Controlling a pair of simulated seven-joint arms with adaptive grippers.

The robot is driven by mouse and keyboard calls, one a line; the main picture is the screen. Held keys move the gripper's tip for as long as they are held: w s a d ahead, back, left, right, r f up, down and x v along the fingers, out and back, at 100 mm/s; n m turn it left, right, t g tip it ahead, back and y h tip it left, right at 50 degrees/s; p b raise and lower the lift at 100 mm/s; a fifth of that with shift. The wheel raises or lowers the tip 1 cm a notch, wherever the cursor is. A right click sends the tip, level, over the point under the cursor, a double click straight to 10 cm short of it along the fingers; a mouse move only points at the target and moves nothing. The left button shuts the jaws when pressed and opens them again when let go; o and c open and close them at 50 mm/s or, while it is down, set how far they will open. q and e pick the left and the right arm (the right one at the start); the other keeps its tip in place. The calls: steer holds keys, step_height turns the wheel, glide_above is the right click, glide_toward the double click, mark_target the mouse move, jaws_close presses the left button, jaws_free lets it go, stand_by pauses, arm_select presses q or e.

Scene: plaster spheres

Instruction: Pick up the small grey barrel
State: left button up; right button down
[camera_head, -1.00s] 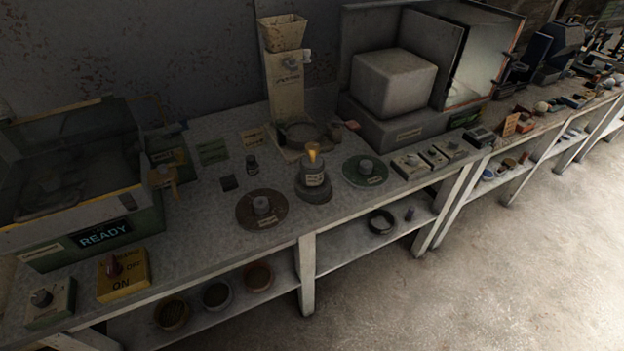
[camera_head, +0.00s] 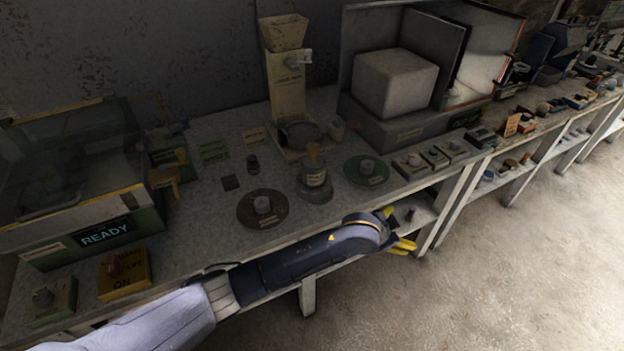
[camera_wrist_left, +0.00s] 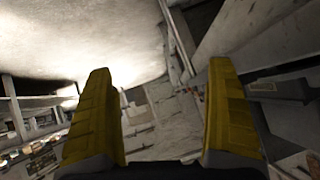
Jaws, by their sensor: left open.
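A small grey upright cylinder (camera_head: 410,213), which looks like the small grey barrel, stands on the lower shelf (camera_head: 425,203) near its right end. My left gripper (camera_head: 400,229) is open at the bench front, its yellow fingers close to the cylinder in the head view; whether they touch it I cannot tell. In the left wrist view my left gripper (camera_wrist_left: 160,72) shows two yellow fingers wide apart with nothing between them. I cannot make out the cylinder there. My right gripper is out of view.
A bench post (camera_head: 446,208) stands right of the cylinder. The bench top above carries round plates (camera_head: 245,218), a dark pedestal piece (camera_head: 313,175), and a machine with a READY sign (camera_head: 104,232). The floor (camera_head: 540,265) in front is clear.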

arm_select(q)
steer(key=w+a+r+g+y, duration=0.1)
steer(key=w+a+r+y, duration=0.1)
steer(key=w+a+r, duration=0.35)
step_height(320, 180, up, 25)
steer(key=n+g+y, duration=0.2)
steer(key=n+y, duration=0.1)
steer(key=n, duration=0.2)
glide_above(317, 159)
steer(key=s+a, duration=0.4)
steer(key=x, duration=1.1)
steer(key=shift+a, duration=0.15)
steer(key=shift+x, duration=2.75)
steer(key=shift+s+a+f, duration=0.1)
steer(key=shift+s+a, duration=0.05)
steer(key=shift+s, duration=0.05)
steer(key=c, duration=1.7)
